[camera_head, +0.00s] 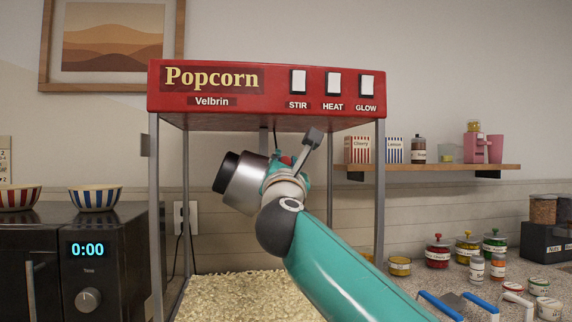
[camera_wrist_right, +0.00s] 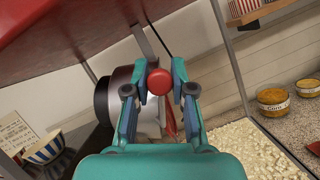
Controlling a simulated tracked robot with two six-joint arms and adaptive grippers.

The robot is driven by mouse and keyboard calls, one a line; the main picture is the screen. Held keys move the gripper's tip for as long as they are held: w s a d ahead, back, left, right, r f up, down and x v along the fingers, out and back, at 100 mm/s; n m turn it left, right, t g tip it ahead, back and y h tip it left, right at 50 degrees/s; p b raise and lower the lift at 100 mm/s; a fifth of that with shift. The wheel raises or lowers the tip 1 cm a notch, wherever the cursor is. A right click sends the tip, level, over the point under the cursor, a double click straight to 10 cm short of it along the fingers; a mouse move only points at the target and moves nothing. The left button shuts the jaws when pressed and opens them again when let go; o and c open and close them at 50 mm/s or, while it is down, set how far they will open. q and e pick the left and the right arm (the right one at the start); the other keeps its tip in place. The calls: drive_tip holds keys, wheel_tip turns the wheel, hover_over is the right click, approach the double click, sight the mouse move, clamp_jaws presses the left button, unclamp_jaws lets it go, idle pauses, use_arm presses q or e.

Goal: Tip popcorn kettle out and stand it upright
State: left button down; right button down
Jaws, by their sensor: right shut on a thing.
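The popcorn kettle (camera_head: 246,186) is a silver drum with a black end, inside the popcorn machine. It lies tipped well over, its black end pointing left and a little up in the head view. In the right wrist view the kettle (camera_wrist_right: 152,108) is behind the fingers and partly hidden by them. My right gripper (camera_head: 285,165) reaches in from the front right. In the right wrist view its fingers (camera_wrist_right: 159,84) are closed around a red knob (camera_wrist_right: 160,81). Where the knob joins the kettle is hidden. My left gripper is out of view.
The machine's red top (camera_head: 266,88) is above the arm, with grey posts (camera_head: 380,200) at the corners. Popcorn (camera_head: 245,295) covers its floor. A black microwave (camera_head: 85,260) with bowls stands left. Jars and a blue-handled item crowd the counter on the right.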

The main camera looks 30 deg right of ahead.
drive_tip(key=c, duration=1)
unclamp_jaws()
drive_tip(key=shift+d, duration=0.25)
drive_tip(key=shift+s+a, duration=0.1)
drive_tip(key=shift+s, duration=0.05)
drive_tip(key=v, duration=1.1)
drive_tip(key=shift+s+a+f, duration=0.25)
drive_tip(key=shift+a, duration=0.05)
